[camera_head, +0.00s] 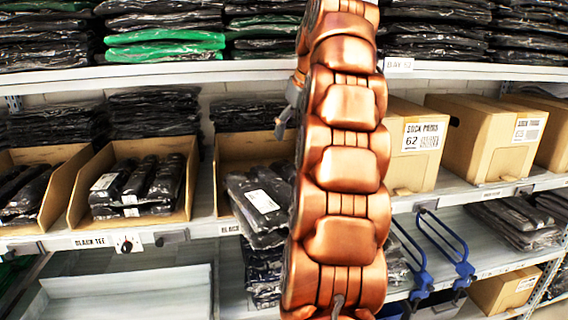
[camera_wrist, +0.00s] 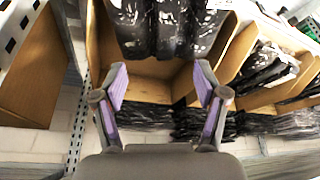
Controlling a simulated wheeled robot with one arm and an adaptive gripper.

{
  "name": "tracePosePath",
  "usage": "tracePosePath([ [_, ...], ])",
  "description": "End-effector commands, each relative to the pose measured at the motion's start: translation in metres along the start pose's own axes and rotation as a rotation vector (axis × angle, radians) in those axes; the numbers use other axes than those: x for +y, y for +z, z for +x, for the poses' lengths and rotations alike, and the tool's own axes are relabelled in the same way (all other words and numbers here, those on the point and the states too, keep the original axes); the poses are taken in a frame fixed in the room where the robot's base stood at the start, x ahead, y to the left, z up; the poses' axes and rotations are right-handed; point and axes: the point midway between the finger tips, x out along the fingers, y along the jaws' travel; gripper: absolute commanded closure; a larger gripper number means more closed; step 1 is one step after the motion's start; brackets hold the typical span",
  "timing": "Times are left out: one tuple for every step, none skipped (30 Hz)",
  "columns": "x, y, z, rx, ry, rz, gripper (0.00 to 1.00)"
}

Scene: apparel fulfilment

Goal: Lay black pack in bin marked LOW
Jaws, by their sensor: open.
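Several black packs (camera_head: 135,190) in clear wrap with white labels lie side by side in an open cardboard bin (camera_head: 78,205) over a "BLACK TEE" shelf label. More black packs (camera_head: 258,205) lean out at the front of the cardboard bin to its right (camera_head: 235,148). I cannot read LOW on any bin. In the wrist view my gripper (camera_wrist: 161,72) is open, with nothing between its purple-padded fingers. Black packs (camera_wrist: 160,25) in a cardboard bin lie beyond the fingertips, apart from them. My arm hides the middle of the head view.
Closed cartons (camera_head: 490,140) stand on the right of the middle shelf. Stacks of dark packs fill the upper shelf (camera_head: 150,76). Blue-handled frames (camera_head: 440,250) hang below at right. A pale empty tray (camera_head: 125,295) is at lower left. Metal shelf uprights (camera_wrist: 80,125) stand close by.

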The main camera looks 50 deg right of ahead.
Motion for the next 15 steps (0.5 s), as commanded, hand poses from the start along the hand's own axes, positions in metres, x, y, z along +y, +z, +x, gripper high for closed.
tracePosePath([
  [0.000,0.000,-0.001,0.000,0.000,0.000,0.28],
  [0.000,0.000,-0.001,0.000,0.000,0.000,0.28],
  [0.000,0.000,-0.001,0.000,0.000,0.000,0.28],
  [0.000,0.000,-0.001,0.000,0.000,0.000,0.28],
  [0.000,0.000,-0.001,-0.001,0.000,0.000,0.28],
  [0.000,0.000,-0.001,-0.001,-0.001,0.000,0.28],
  [-0.001,0.000,0.000,-0.001,-0.001,0.000,0.28],
  [-0.002,0.000,0.000,-0.002,-0.002,-0.001,0.28],
  [-0.005,0.001,0.001,-0.005,-0.005,-0.002,0.28],
  [-0.007,0.001,0.002,-0.007,-0.008,-0.003,0.28],
  [-0.011,0.001,0.003,-0.011,-0.012,-0.005,0.28],
  [-0.018,0.001,0.004,-0.016,-0.017,-0.008,0.28],
  [-0.024,0.002,0.006,-0.021,-0.022,-0.012,0.28],
  [-0.030,0.002,0.008,-0.026,-0.028,-0.016,0.28],
  [-0.041,0.004,0.012,-0.038,-0.038,-0.019,0.28],
])
